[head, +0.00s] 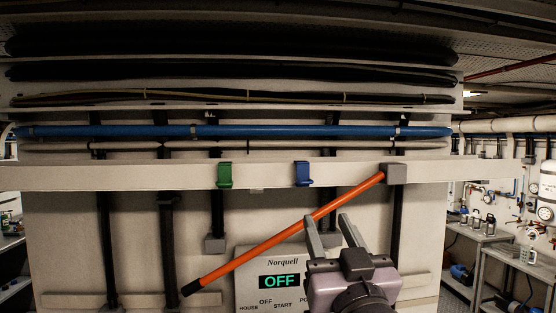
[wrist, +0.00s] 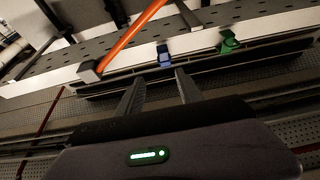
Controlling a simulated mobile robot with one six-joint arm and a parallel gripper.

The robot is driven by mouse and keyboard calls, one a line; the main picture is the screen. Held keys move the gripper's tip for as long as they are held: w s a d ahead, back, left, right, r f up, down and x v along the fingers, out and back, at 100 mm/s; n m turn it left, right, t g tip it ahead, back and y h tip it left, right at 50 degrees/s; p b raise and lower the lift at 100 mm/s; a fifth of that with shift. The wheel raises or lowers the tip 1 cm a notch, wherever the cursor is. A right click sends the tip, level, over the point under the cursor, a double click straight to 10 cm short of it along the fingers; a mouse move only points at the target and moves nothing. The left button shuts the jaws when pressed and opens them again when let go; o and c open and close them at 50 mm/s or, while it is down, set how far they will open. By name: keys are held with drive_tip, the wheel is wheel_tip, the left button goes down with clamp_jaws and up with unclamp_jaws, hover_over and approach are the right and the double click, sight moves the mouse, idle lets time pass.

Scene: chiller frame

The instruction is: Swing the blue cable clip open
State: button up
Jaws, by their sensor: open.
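The blue cable clip (head: 302,174) sits on the front of the pale horizontal rail (head: 80,176), right of a green clip (head: 225,175). It looks upright and closed against the rail, though its latch is too small to make out. The blue clip also shows in the wrist view (wrist: 164,56), beyond the fingertips. My gripper (head: 327,226) is open and empty, below and slightly right of the blue clip, apart from it. In the wrist view my gripper (wrist: 157,80) has its two fingers spread, pointing toward the rail.
An orange bar with a black end (head: 285,233) slants from a grey block (head: 394,174) on the rail down to the left, passing behind my gripper. A Norquell panel (head: 282,263) reading OFF is below. A blue pipe (head: 270,132) runs above the rail.

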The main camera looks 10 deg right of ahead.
sight(306, 181)
drive_tip(key=p+x, duration=0.1)
drive_tip(key=x, duration=0.4)
drive_tip(key=p+x, duration=0.2)
drive_tip(key=x, duration=0.3)
drive_tip(key=a+p+x, duration=0.1)
drive_tip(key=p+x, duration=0.1)
drive_tip(key=x, duration=0.3)
drive_tip(key=shift+s+r, duration=0.1)
drive_tip(key=shift+r, duration=0.3)
drive_tip(key=shift+w+d, duration=0.15)
drive_tip(key=shift+w, duration=0.4)
drive_tip(key=shift+s, duration=0.15)
drive_tip(key=shift+r, duration=0.1)
drive_tip(key=shift+c, duration=0.2)
clamp_jaws()
